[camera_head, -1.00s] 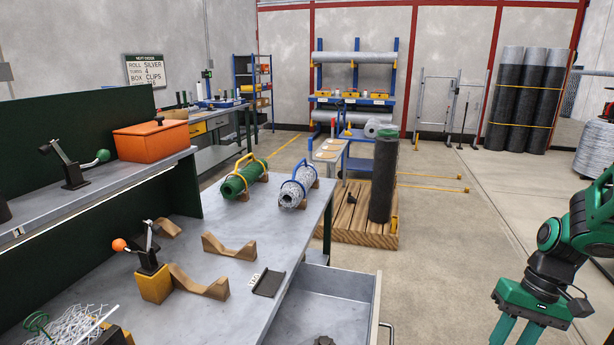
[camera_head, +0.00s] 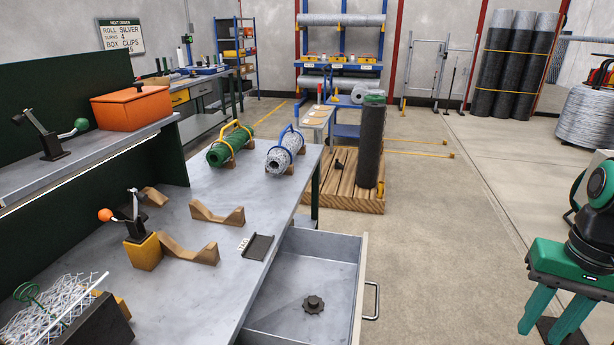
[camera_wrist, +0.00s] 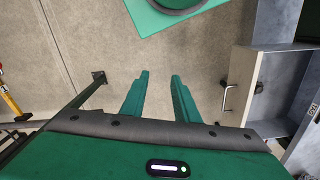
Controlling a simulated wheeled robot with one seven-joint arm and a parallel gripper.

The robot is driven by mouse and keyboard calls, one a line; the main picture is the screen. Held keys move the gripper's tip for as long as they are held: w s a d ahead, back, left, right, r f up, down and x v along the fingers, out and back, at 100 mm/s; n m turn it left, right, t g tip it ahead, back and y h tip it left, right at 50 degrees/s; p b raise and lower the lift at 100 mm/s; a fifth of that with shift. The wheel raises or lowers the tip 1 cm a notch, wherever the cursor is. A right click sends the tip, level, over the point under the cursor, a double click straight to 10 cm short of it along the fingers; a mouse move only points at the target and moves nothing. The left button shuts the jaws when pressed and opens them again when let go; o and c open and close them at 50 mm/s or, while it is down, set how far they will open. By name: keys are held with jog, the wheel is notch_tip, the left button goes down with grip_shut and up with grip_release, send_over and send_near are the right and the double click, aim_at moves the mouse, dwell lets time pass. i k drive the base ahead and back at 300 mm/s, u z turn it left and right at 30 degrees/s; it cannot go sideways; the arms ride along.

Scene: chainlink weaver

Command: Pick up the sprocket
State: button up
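The sprocket (camera_head: 313,304) is a small dark toothed wheel with a raised hub. It lies flat on the floor of the open grey drawer (camera_head: 352,285) under the workbench. In the wrist view a small dark shape (camera_wrist: 259,87) inside the drawer looks like it. My gripper (camera_head: 547,330) is at the lower right of the head view, over open floor and well to the right of the drawer. In the wrist view its two green fingers (camera_wrist: 160,77) stand apart with nothing between them.
The drawer's handle (camera_head: 373,302) juts out on its right side. The workbench (camera_head: 215,285) holds wooden cradles, a green roll (camera_head: 230,147), a silver roll (camera_head: 285,155) and an orange-knobbed lever (camera_head: 106,215). A wooden pallet (camera_head: 340,200) stands behind. The floor between drawer and gripper is clear.

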aim_at(312, 305)
jog(key=u, duration=1.5)
jog(key=k, duration=0.6)
jog(key=z, duration=1.1)
